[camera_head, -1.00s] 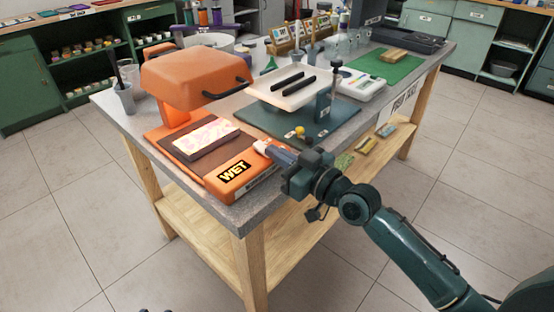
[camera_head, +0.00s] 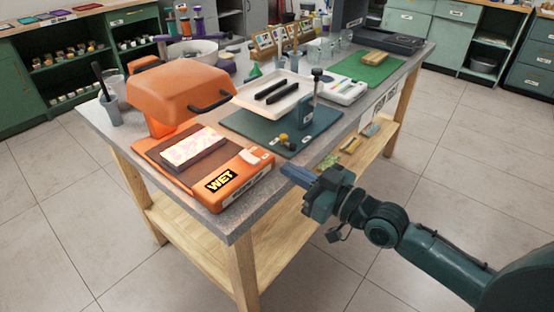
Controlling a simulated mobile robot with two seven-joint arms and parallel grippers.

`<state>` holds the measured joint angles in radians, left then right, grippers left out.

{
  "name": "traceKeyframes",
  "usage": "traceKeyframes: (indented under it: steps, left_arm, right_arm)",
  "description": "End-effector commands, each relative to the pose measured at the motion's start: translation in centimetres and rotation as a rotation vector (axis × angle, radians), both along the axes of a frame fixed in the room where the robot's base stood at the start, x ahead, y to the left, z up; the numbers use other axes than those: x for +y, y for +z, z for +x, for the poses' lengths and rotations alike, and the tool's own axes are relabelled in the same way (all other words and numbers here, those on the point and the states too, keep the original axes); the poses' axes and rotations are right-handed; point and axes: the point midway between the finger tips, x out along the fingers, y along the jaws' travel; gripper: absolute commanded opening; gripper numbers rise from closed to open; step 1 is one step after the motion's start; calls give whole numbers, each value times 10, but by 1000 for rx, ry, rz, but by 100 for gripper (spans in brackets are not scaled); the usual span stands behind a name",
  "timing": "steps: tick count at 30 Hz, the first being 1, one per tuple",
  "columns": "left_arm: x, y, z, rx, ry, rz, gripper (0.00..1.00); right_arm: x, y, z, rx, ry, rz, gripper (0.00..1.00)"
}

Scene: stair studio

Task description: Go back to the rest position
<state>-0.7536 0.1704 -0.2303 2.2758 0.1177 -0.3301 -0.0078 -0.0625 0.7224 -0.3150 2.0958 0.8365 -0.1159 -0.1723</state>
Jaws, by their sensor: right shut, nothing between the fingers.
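My right gripper (camera_head: 297,177) is shut and empty. Its fingertips point left, just off the front edge of the grey worktable (camera_head: 222,221), close to the front corner of the orange press (camera_head: 258,172). The gripper and the press look apart. My right arm reaches in from the lower right. My left gripper does not show. The orange press has its lid (camera_head: 180,92) raised. A pink and white patterned piece (camera_head: 192,146) lies on its brown pad, and a "WET" label is on its front.
A green mat (camera_head: 350,66) lies farther back. The table's lower wooden shelf (camera_head: 190,238) juts below. The floor in front is clear.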

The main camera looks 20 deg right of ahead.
Motion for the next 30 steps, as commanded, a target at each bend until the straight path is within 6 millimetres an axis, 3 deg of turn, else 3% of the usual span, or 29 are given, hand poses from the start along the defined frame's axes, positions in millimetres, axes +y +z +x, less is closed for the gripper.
traceKeyframes:
  steps: [5,20,23,30]
  left_arm:
    - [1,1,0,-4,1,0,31]
    - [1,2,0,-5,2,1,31]
    - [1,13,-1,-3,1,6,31]
    - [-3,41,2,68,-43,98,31]
  right_arm:
    - [-5,-2,-8,1,1,-1,0]
    - [-5,-1,-9,-1,1,1,0]
    - [-5,12,-8,-1,1,1,0]
    - [-5,84,-9,-1,1,1,0]
